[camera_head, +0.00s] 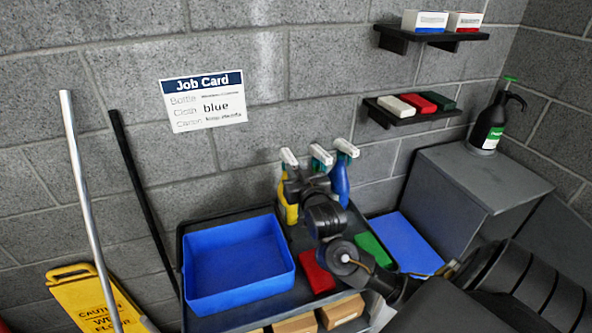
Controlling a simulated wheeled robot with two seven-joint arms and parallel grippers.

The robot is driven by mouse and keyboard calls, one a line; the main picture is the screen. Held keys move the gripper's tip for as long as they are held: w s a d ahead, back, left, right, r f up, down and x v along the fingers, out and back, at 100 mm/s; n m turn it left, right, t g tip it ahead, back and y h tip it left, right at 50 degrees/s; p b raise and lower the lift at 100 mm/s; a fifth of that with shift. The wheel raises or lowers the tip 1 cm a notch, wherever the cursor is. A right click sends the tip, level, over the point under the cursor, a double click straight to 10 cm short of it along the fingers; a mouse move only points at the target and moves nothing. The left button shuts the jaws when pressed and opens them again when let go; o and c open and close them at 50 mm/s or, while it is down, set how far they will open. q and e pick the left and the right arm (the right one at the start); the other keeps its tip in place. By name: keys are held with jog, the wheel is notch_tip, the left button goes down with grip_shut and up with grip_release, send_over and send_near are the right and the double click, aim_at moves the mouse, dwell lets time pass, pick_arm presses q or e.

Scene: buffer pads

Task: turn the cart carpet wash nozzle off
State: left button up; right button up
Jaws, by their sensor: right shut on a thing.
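Three spray bottles stand in a row at the back of the dark cart (272,310), each with a pale trigger head. The left one is a yellow spray bottle (291,213), the right one a blue spray bottle (340,186). The middle bottle (319,155) shows little but its head; my arm hides its body. I cannot read any label or tell which bottle is the carpet wash, nor read nozzle positions. My right gripper (295,188) reaches in from the right and is shut at the upper part of the yellow bottle, hiding its neck. My left gripper is out of view.
A blue tray (238,268) fills the cart's left side. Red (317,272) and green (373,250) cloths lie beside my right arm. A black spray bottle (493,124) stands on the grey cabinet (485,175). A Job Card (203,101) hangs on the wall. A yellow wet-floor sign (95,298) stands at left.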

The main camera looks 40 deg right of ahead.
jog(key=shift+n+p, duration=2.8)
jog(key=shift+p, duration=0.45)
jog(key=shift+n+p, duration=1.8)
jog(key=shift+p, duration=0.1)
jog(key=shift+n+p, duration=0.55)
jog(key=shift+n, duration=0.15)
jog(key=n, duration=0.8)
jog(key=o, duration=0.6)
jog(key=shift+c, duration=0.2)
jog(key=shift+s, duration=0.1)
jog(key=v, duration=0.7)
